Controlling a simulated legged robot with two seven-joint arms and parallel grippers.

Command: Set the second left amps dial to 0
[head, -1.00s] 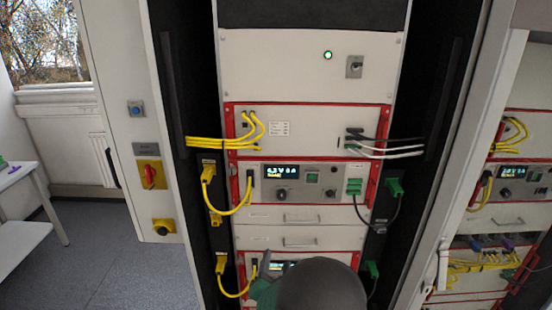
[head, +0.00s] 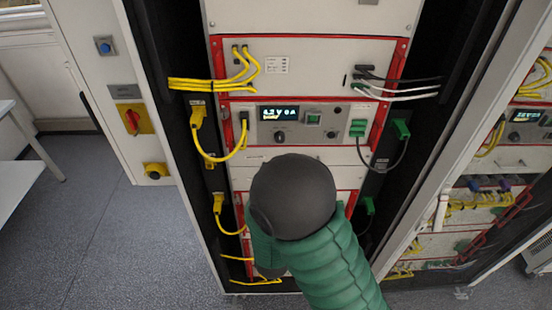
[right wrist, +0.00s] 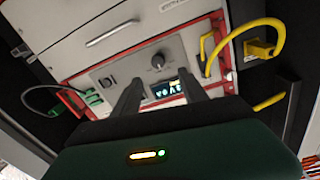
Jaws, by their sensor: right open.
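In the head view, the upper cycler unit shows a lit display (head: 279,113), a left dial (head: 279,137) and a right dial (head: 331,134). My right arm covers most of the unit below it and hides the gripper. In the right wrist view, upside down, my right gripper (right wrist: 160,90) is open and empty, its two fingers in front of a unit's panel. A dark round dial (right wrist: 157,60) shows just beyond the fingertips, apart from them, next to a lit display (right wrist: 165,89) partly behind the fingers. The dial's setting is too small to read. My left gripper is out of view.
Yellow cables (head: 230,155) loop on the left of the rack, green plugs (head: 400,128) and dark cables on the right. A drawer handle (right wrist: 113,33) shows near the dial. A second rack (head: 480,215) stands to the right. The floor (head: 110,240) at left is clear.

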